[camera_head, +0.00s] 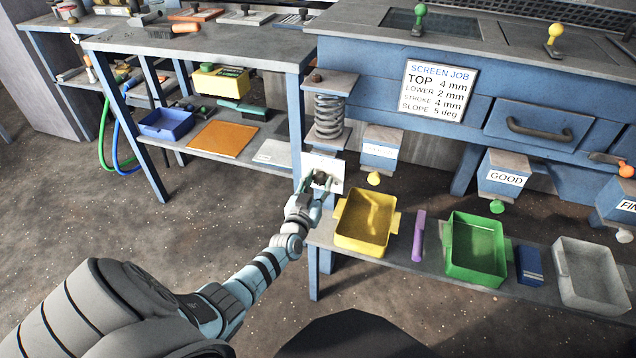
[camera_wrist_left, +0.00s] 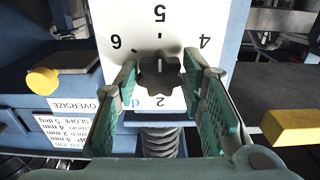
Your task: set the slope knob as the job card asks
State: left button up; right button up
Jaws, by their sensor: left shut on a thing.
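The slope knob (camera_wrist_left: 158,76) is dark and lobed, on a white dial plate (camera_wrist_left: 108,15). The plate (camera_head: 334,164) also shows below the coil spring in the head view. My left gripper (camera_head: 319,185) is at the plate. In the left wrist view its green-padded fingers (camera_wrist_left: 160,88) stand either side of the knob, shut on it. Upside down, the dial shows 5 above the knob, 6 left, 4 right and 2 below; I cannot tell its pointer setting surely. The job card (camera_head: 440,91) reads top 4 mm, lower 2 mm, stroke 4 mm, slope 5 deg. My right gripper is out of view.
The coil spring (camera_head: 329,117) stands just above the dial. A yellow bin (camera_head: 344,241), purple bar (camera_head: 418,236), green bin (camera_head: 451,268) and grey bin (camera_head: 563,281) stand on the low shelf to the right. A workbench (camera_head: 215,52) is at the left.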

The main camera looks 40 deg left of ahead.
pick_arm(q)
jog(key=o, duration=1.1)
jog(key=v, duration=1.2)
